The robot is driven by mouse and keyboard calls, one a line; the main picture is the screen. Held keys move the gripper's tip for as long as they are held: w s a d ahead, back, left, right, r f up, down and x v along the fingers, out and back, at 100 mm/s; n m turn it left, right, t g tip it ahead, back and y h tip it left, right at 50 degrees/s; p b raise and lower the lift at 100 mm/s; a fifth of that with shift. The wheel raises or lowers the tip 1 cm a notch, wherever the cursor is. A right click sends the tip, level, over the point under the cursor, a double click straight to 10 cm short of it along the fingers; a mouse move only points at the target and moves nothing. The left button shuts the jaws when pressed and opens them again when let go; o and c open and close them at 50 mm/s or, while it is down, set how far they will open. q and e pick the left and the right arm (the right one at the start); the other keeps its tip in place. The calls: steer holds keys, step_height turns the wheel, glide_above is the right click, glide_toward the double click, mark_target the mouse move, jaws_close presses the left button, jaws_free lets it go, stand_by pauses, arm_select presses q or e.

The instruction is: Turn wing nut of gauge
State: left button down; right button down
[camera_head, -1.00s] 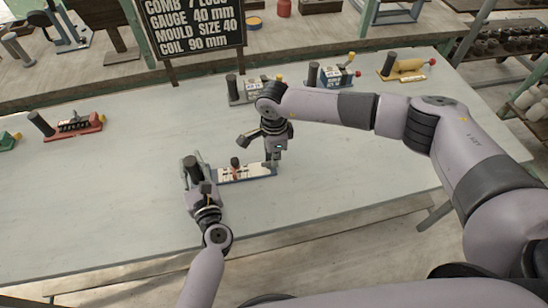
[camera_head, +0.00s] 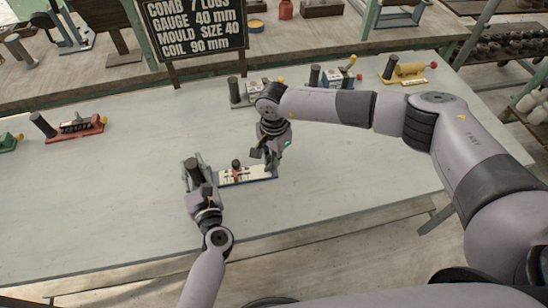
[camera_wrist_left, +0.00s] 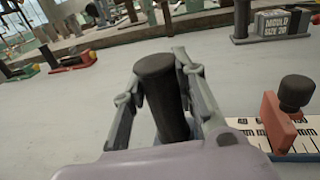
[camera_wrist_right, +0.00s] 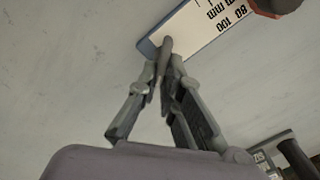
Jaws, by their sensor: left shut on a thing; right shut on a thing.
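The gauge (camera_head: 232,180) is a blue-edged bar with a white millimetre scale on the pale table. A red slider with a dark knob (camera_wrist_left: 297,92) rides on the scale. A black upright handle (camera_wrist_left: 165,95) stands at its left end. My left gripper (camera_head: 193,166) is shut around that handle. My right gripper (camera_head: 270,165) is at the gauge's right end. In the right wrist view, its fingers (camera_wrist_right: 164,68) are shut on a small grey piece (camera_wrist_right: 166,47) at the bar's end, seemingly the wing nut. The fingers hide most of it.
A red-based tool (camera_head: 80,128) is at the left of the table. A yellow tool (camera_head: 407,70) and others stand along the back. A black sign (camera_head: 195,30) lists "GAUGE 40 mm". The table around the gauge is clear.

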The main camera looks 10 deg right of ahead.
stand_by(0.3)
steer(key=c, duration=1.8)
jaws_free()
steer(key=shift+o, duration=0.2)
steer(key=shift+r, duration=0.1)
step_height(320, 180, up, 12)
arm_select(q)
steer(key=c, duration=1.2)
jaws_free()
steer(key=shift+s, duration=0.1)
